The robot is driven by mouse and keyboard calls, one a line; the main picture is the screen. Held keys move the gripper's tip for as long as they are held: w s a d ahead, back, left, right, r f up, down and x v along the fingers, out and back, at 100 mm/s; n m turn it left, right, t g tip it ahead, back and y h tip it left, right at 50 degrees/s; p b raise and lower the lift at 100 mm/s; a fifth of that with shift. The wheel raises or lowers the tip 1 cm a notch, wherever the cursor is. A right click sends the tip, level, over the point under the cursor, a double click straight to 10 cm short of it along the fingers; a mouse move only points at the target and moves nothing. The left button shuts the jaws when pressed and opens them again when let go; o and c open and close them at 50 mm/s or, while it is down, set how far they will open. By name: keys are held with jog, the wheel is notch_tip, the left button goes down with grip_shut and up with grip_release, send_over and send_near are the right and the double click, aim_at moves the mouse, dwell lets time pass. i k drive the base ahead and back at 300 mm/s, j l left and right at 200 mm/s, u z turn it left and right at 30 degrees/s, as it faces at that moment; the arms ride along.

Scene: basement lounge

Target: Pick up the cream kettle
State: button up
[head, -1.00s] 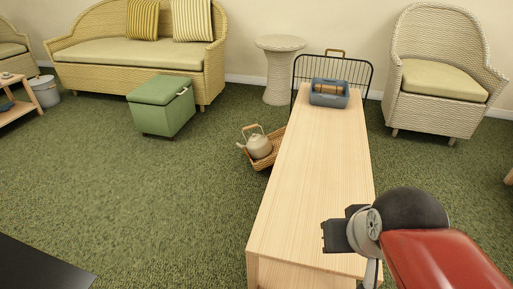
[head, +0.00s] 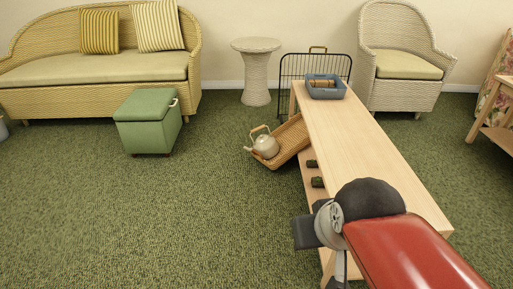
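The cream kettle (head: 266,146) has a light wooden-looking handle arched over its top. It sits at the lower left end of a tan wicker basket or tray (head: 294,137), which looks tilted beside the left side of the long wooden table. My gripper (head: 303,232) is a dark shape at the end of my arm, at the lower right over the table's near left side. It is well nearer to me than the kettle and apart from it. Its fingers cannot be made out.
The long wooden table (head: 365,140) bears a blue-grey bin (head: 325,91) at its far end and dark objects (head: 317,182) on a lower shelf. A black wire rack (head: 297,70) stands behind. A green ottoman (head: 149,122) is left of the kettle. Open carpet (head: 160,220) lies in front.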

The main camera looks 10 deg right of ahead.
aim_at(267, 145)
jog(key=i+j+z, duration=0.1)
jog(key=j, duration=0.25)
jog(key=i+j+z, duration=0.1)
jog(key=i+j, duration=0.25)
jog(key=i+j+z, duration=0.1)
jog(key=j, duration=0.3)
jog(key=i+j+z, duration=0.15)
jog(key=j, duration=0.25)
jog(key=i+j+z, duration=0.1)
jog(key=i, duration=0.4)
jog(key=i+j+z, duration=0.1)
jog(key=i+j, duration=0.15)
jog(key=i, duration=0.2)
jog(key=i+j, duration=0.25)
jog(key=i, duration=0.25)
jog(key=i+j+z, duration=0.15)
jog(key=i, duration=0.35)
jog(key=i+j+z, duration=0.1)
jog(key=i+j, duration=0.25)
jog(key=i, duration=0.1)
